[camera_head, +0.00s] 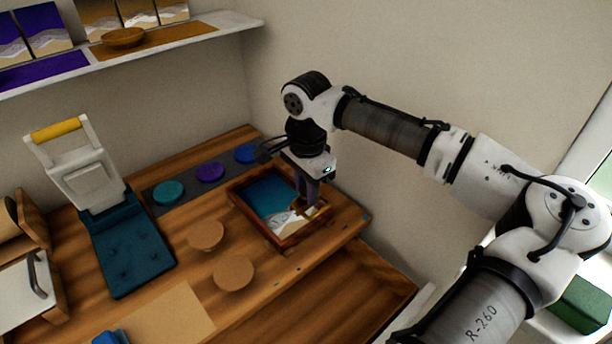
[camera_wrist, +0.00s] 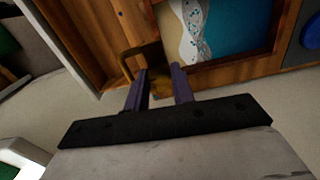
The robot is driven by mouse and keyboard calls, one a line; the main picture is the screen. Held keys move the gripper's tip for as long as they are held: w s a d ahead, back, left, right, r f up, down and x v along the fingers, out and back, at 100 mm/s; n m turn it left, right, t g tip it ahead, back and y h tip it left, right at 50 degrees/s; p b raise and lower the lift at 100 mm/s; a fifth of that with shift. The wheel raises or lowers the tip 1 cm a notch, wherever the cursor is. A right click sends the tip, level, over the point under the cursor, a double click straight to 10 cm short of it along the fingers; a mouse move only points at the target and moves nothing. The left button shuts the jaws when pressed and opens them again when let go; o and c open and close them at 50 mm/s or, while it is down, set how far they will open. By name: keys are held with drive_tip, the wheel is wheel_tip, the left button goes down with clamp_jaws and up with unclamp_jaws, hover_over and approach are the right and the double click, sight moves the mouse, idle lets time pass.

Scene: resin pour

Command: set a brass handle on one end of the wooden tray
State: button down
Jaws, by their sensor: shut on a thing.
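The wooden tray (camera_head: 258,225) lies on the workbench with a teal, white and sandy beach picture inside its brown rim; part of the tray also shows at the top of the wrist view (camera_wrist: 236,71). My gripper (camera_head: 309,202) points down at the tray's right end. Its dark purple fingers (camera_wrist: 160,84) are closed on a brass handle (camera_wrist: 127,62), a bent gold bar beside the tray's end in the wrist view. In the head view the handle (camera_head: 319,211) is small and partly hidden by the fingers. I cannot tell whether it touches the rim.
A dark strip with teal (camera_head: 168,192), purple (camera_head: 210,171) and blue (camera_head: 246,153) discs lies behind the tray. Two round wooden discs (camera_head: 206,236) (camera_head: 233,273) lie to its left. A white press with a yellow handle (camera_head: 56,130) stands at left. A shelf (camera_head: 200,35) hangs above.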

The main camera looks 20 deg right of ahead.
drive_tip(key=shift+w+d+f+m, duration=0.1)
drive_tip(key=shift+m, duration=0.2)
drive_tip(key=shift+f+b, duration=0.6)
drive_tip(key=shift+b, duration=0.05)
drive_tip(key=b, duration=0.4)
hover_over(307, 226)
wheel_tip(307, 226, down, 4)
drive_tip(key=shift+f, duration=0.65)
drive_tip(key=shift+f, duration=0.15)
drive_tip(key=shift+f, duration=0.35)
drive_tip(key=shift+f+p, duration=0.4)
drive_tip(key=shift+f, duration=0.3)
idle(2.1)
drive_tip(key=c, duration=1.1)
unclamp_jaws()
